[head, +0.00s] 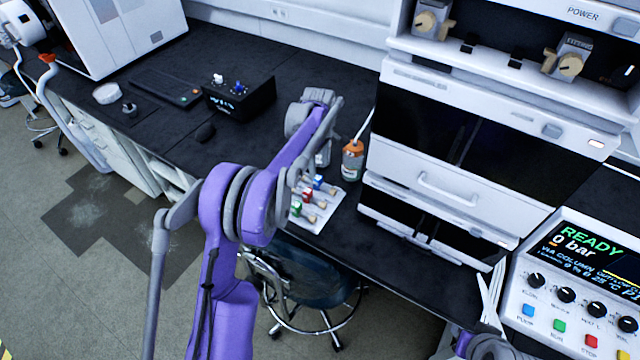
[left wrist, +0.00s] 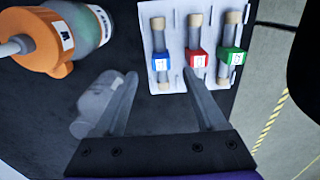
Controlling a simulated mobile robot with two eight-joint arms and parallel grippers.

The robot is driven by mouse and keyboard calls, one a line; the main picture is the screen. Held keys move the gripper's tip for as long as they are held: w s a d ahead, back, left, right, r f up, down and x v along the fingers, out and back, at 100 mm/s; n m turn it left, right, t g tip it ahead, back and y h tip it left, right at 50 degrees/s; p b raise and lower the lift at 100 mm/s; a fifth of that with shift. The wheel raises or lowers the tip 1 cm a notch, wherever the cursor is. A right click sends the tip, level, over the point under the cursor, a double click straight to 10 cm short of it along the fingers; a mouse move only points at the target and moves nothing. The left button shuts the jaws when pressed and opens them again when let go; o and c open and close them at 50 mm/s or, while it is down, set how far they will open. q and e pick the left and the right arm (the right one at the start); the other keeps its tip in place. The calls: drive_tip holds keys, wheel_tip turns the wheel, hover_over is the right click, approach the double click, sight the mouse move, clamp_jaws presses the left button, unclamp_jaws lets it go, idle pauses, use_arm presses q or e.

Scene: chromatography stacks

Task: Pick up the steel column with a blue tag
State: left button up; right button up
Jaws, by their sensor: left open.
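The steel column with a blue tag (left wrist: 159,37) stands out at the left of the row in the left wrist view, on a white tray (left wrist: 178,18). Its blue tag (head: 318,182) also shows small in the head view. A red-tagged column (left wrist: 196,36) and a green-tagged column (left wrist: 229,40) lie beside it. My left gripper (left wrist: 160,75) is open and empty, its fingertips near the tray, with the blue tag between and beyond them in the picture. In the head view it hangs over the bench, partly hidden by my arm. My right gripper (head: 491,282) is at the lower right, fingers apart.
An orange-capped bottle (head: 352,160) stands close to the tray; it also fills the upper left of the left wrist view (left wrist: 80,30). A tall instrument stack (head: 450,190) rises to the right. A black box (head: 240,100) sits further left. A stool (head: 305,275) stands below the bench edge.

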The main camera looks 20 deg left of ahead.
sight(319, 178)
use_arm(q)
wheel_tip(319, 178, down, 7)
drive_tip(key=shift+d+r, duration=0.1)
drive_tip(key=shift+s, duration=0.1)
idle(0.3)
clamp_jaws()
